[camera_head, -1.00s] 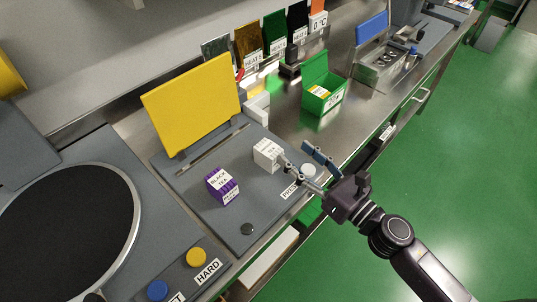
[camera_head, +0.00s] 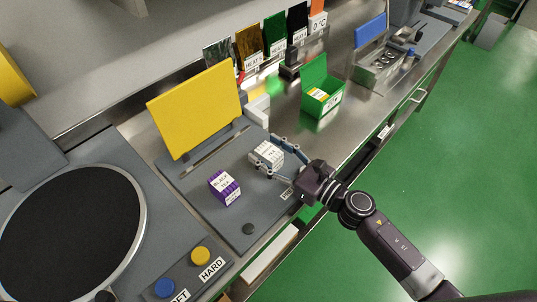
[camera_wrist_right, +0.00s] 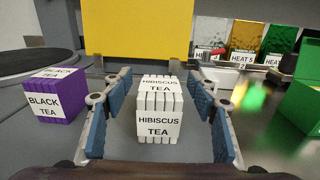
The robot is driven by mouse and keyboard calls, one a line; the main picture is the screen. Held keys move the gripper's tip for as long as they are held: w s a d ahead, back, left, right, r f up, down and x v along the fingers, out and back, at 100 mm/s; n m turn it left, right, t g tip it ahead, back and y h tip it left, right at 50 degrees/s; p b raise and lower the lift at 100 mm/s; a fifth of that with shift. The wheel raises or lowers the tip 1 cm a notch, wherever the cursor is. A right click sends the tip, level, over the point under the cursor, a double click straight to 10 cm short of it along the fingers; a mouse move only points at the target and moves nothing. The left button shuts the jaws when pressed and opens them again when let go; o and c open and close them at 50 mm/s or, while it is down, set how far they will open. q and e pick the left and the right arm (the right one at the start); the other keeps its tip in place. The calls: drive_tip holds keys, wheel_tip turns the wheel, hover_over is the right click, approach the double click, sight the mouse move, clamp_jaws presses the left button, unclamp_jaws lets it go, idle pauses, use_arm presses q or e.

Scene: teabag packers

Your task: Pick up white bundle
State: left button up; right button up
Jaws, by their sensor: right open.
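The white bundle (camera_head: 266,155), labelled HIBISCUS TEA, stands upright on the grey board. In the right wrist view the white bundle (camera_wrist_right: 159,110) sits midway between the blue finger pads, with a gap on each side. My right gripper (camera_head: 272,156) is open around it, one finger on its far side and one on its near side. In the right wrist view the same gripper (camera_wrist_right: 159,118) has both fingers spread wide. My left gripper is not in view.
A purple bundle (camera_head: 224,187), labelled BLACK TEA, stands to the left on the grey board (camera_head: 209,156). A yellow panel (camera_head: 198,108) rises behind. An open green box (camera_head: 322,98) stands to the right. Yellow and blue buttons (camera_head: 200,256) lie in front.

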drive_tip(key=c, duration=1.2)
drive_tip(key=shift+o, duration=0.2)
